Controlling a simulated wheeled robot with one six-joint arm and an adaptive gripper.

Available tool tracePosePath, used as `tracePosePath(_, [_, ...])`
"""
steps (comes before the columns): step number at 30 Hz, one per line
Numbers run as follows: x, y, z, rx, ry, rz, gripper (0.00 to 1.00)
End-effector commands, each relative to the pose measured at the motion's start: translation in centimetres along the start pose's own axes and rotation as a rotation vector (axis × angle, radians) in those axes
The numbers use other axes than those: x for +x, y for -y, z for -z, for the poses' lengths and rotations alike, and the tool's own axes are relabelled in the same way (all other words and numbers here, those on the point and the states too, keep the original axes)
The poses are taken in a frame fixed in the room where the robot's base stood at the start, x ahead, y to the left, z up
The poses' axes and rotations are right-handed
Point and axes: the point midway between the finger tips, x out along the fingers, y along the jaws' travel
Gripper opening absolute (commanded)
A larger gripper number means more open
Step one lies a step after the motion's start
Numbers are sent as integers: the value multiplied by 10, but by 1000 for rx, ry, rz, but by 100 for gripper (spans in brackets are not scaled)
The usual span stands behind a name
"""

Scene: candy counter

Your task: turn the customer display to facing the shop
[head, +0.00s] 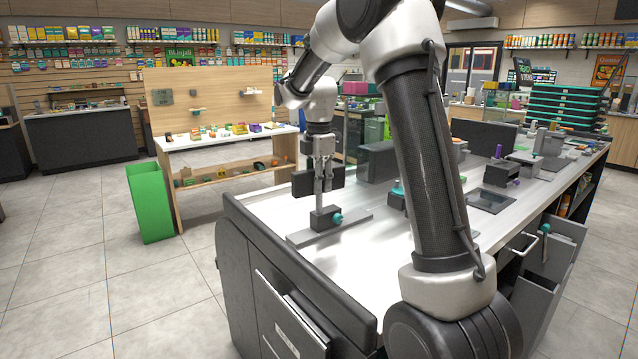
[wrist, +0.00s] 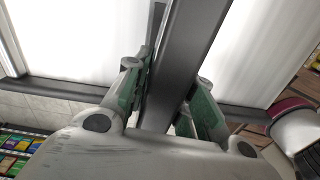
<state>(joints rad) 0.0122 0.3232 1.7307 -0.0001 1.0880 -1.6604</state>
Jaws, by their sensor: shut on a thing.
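The customer display is a dark flat panel (head: 303,184) on a short grey post, near the left end of the counter in the head view. Which way the screen faces cannot be told.
The white countertop (head: 275,208) is clear around the display's foot. Drawers (head: 548,250) stand open at the counter's right side. A green bin (head: 150,202) and a wooden shelf unit (head: 215,110) are across the aisle.

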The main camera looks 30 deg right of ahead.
Motion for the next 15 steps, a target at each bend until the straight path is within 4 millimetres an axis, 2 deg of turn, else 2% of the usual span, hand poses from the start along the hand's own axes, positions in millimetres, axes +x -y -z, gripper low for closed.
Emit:
tracePosePath(6, [-1,-1,0,-88,0,-3,0])
tracePosePath(15, [-1,-1,0,-131,0,-3,0])
